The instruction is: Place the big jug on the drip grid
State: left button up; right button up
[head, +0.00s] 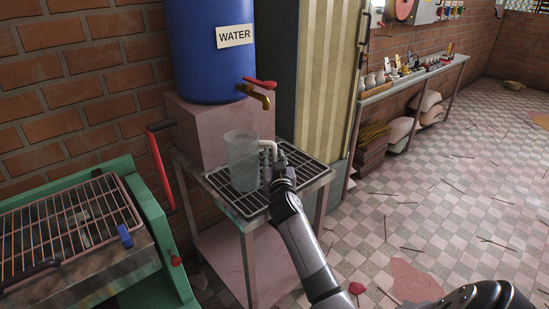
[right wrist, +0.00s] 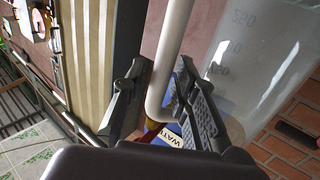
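The big jug (head: 242,162) is a clear, upright beaker-like vessel with a pale handle (head: 268,146) on its right side. Its base appears at the drip grid (head: 305,172), toward the grid's left part; I cannot tell whether it rests there or hovers slightly above. My right gripper (head: 277,156) is at the handle. In the right wrist view, the gripper's fingers (right wrist: 163,88) close on either side of the handle (right wrist: 172,50), and the jug's marked clear wall (right wrist: 262,55) is beside them. The left gripper is out of view.
A blue water barrel (head: 208,50) with a brass tap (head: 257,97) and red lever stands on a pink block (head: 205,130) behind the jug. A green-framed rack (head: 150,200) is at left. A shelf (head: 415,78) lines the wall at right; sticks litter the tiled floor.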

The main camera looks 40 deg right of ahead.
jog(key=shift+o, duration=0.4)
jog(key=shift+s, duration=0.1)
jog(key=v, duration=1.2)
jog(key=shift+r, duration=0.1)
